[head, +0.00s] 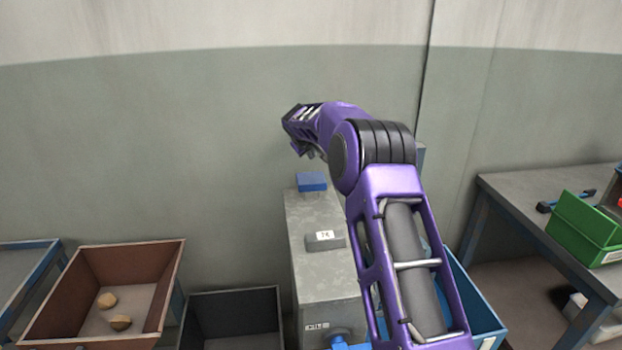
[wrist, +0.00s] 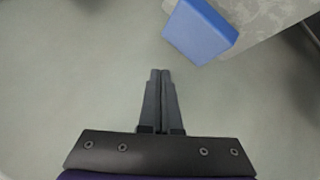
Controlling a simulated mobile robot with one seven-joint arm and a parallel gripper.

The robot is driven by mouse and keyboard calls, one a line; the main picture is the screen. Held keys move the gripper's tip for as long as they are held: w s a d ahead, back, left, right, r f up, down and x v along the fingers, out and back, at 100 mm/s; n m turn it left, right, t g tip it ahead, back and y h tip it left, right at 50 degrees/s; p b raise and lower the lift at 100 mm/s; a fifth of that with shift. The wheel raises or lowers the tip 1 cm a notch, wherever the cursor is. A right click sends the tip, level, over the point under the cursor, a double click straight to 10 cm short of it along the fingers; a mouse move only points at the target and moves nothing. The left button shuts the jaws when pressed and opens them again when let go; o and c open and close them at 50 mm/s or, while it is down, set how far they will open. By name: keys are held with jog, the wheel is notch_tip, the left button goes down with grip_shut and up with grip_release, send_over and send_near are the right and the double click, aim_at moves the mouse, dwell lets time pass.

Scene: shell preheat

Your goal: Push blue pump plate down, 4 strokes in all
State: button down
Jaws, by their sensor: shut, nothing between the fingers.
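The blue pump plate (head: 311,181) is a small blue block at the far end of the top of a grey metal cabinet (head: 318,218). In the wrist view the plate (wrist: 200,31) lies at the top, right of centre, beside the cabinet's pale top (wrist: 262,14). My gripper (wrist: 160,72) is shut and empty, its fingertips a little below and left of the plate in that picture, not overlapping it. In the head view my arm's end is above the plate, and the fingers are hard to make out. The height between fingertips and plate cannot be told.
A small grey box with a white label (head: 325,240) sits on the cabinet top. A brown bin (head: 160,262) with two round tan pieces and a dark bin (head: 232,300) stand to the left. A workbench (head: 510,195) with a green bin (head: 583,228) stands right. A wall is behind.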

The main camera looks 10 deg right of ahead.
jog(key=shift+r, duration=0.1)
dwell(0.5)
notch_tip(320, 180, up, 4)
jog(key=p, duration=0.3)
send_over(312, 180)
jog(key=shift+w+a+b, duration=0.1)
jog(key=shift+w+b, duration=0.15)
jog(key=shift+b, duration=0.05)
jog(key=shift+f, duration=0.2)
notch_tip(312, 180, down, 8)
jog(key=shift+r+b, duration=0.2)
jog(key=shift+b, duration=0.55)
jog(key=shift+f+b, duration=0.45)
jog(key=shift+f, duration=0.1)
jog(key=shift+f, duration=0.1)
dwell(0.7)
jog(key=shift+f+b, duration=0.3)
jog(key=shift+b, duration=0.15)
jog(key=shift+s+f+b, duration=0.1)
jog(key=shift+f+b, duration=1.35)
jog(key=shift+f, duration=0.4)
dwell(1.5)
